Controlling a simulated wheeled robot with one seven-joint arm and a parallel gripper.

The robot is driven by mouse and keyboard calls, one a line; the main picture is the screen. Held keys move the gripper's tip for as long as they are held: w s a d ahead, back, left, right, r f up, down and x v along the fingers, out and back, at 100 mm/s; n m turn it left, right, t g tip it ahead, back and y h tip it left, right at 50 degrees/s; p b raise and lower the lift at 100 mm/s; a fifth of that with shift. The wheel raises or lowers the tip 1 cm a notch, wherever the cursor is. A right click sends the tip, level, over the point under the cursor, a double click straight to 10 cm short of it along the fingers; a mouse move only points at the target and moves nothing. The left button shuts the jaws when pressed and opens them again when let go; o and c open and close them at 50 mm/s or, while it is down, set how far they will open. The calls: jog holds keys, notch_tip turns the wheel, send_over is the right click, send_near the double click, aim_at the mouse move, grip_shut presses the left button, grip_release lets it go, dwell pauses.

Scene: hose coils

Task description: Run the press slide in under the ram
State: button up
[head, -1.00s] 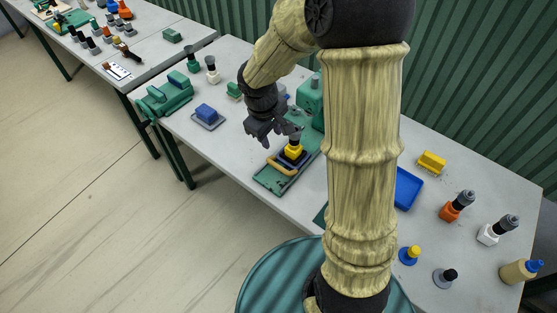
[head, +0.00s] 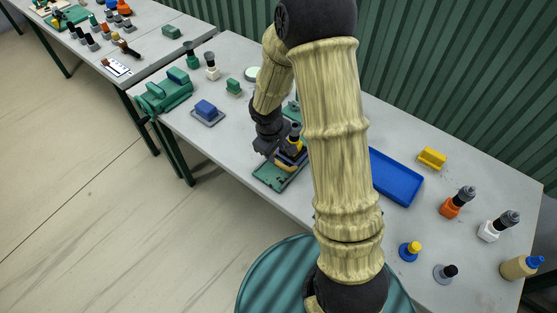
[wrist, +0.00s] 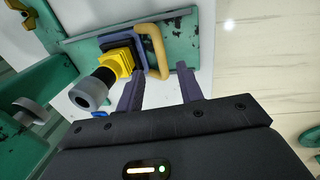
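The press (head: 291,108) is green and mostly hidden behind my arm in the head view. Its green bed (head: 268,180) lies toward the table's front edge. The slide (wrist: 110,38) is a blue-grey plate on the bed (wrist: 185,30), with a tan loop handle (wrist: 155,45). A yellow fitting (wrist: 118,62) with a black and grey top stands on the slide. A green body with a grey round part, perhaps the ram (wrist: 30,108), shows at left in the wrist view. My gripper (wrist: 160,88) is open and empty, its fingertips close to the handle; contact is unclear.
A blue block on a grey plate (head: 207,110) and a green machine (head: 165,92) stand left of the press. A blue tray (head: 397,180), a yellow block (head: 432,158) and several fittings and bottles are on the right. Bare table lies in front of the block.

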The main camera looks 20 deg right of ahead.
aim_at(279, 163)
jog(key=f, duration=0.4)
jog(key=d+f, duration=0.1)
jog(key=f, duration=0.1)
jog(key=shift+w+f, duration=0.2)
jog(key=shift+w, duration=0.15)
jog(key=shift+c, duration=0.5)
grip_shut()
